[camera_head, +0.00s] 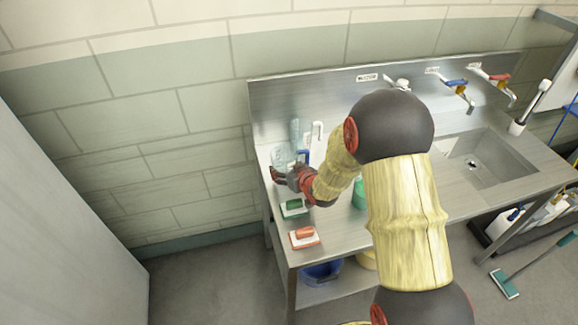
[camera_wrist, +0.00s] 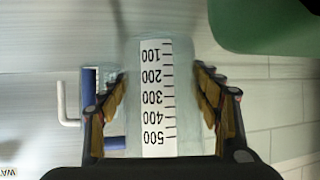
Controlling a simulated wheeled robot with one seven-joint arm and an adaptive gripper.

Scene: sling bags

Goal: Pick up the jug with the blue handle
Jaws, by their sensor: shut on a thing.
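The jug (camera_head: 283,154) is clear, and its blue handle (camera_head: 303,156) shows on its right side in the head view. In the wrist view the jug (camera_wrist: 185,120) fills the space between my fingers. A white scale strip with black numbers up to 500 faces the camera upside down. The blue handle (camera_wrist: 89,88) is at its left, partly behind a finger. My gripper (camera_head: 287,176) is shut on the jug's body, one finger on each side (camera_wrist: 162,85), not on the handle. The jug's base is hidden in the head view.
A green brush (camera_head: 293,208) and an orange brush (camera_head: 304,237) lie on the steel counter near its left edge. A clear bottle (camera_head: 295,131) and a white item (camera_head: 317,132) stand behind the jug. The sink (camera_head: 485,165) is at the right. A green object (camera_wrist: 265,25) looms in the wrist view.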

